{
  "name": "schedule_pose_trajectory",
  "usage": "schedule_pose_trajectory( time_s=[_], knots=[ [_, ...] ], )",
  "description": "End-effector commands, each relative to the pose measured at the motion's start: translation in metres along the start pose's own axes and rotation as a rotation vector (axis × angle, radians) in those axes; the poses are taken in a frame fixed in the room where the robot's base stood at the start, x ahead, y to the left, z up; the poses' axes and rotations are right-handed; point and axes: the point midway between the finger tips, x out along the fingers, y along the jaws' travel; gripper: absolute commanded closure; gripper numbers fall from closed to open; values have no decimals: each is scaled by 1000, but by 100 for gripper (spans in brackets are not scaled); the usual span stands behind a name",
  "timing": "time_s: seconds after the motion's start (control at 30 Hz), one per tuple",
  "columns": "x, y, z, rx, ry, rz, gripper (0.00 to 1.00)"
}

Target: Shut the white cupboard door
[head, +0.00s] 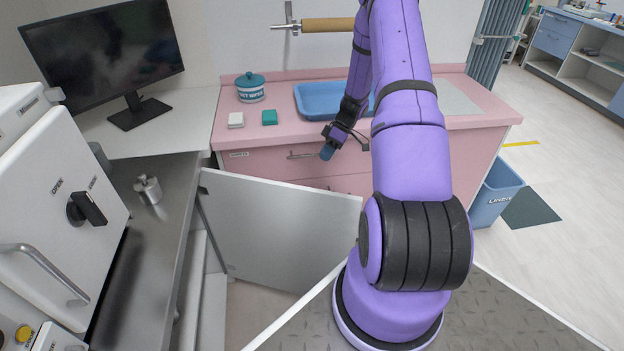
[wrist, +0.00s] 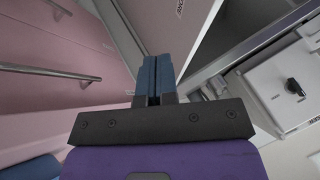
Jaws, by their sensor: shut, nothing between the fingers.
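The white cupboard door (head: 285,228) stands wide open below the steel counter on the left. It reaches out to the right, in front of the pink drawer unit, and its hinge side is at the left. My gripper (head: 328,151) is shut and empty, with blue fingertips, in front of the pink drawers and beyond the door's top edge. In the wrist view my gripper (wrist: 155,78) points toward a pale panel (wrist: 180,30), which looks like the door. I cannot tell whether they touch.
The pink unit (head: 262,163) with bar handles stands close behind the door. A blue linen bin (head: 495,195) stands at the right, by open floor.

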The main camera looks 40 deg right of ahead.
Motion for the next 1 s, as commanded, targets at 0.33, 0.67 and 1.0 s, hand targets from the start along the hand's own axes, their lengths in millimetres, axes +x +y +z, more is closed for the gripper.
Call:
schedule_pose_trajectory(
  time_s=[0.33,0.67,1.0],
  knots=[
    [50,-1,0,1,-2,-4,100],
    [103,-9,-1,0,-1,-2,100],
    [116,-34,-1,1,-1,1,100]
  ],
)
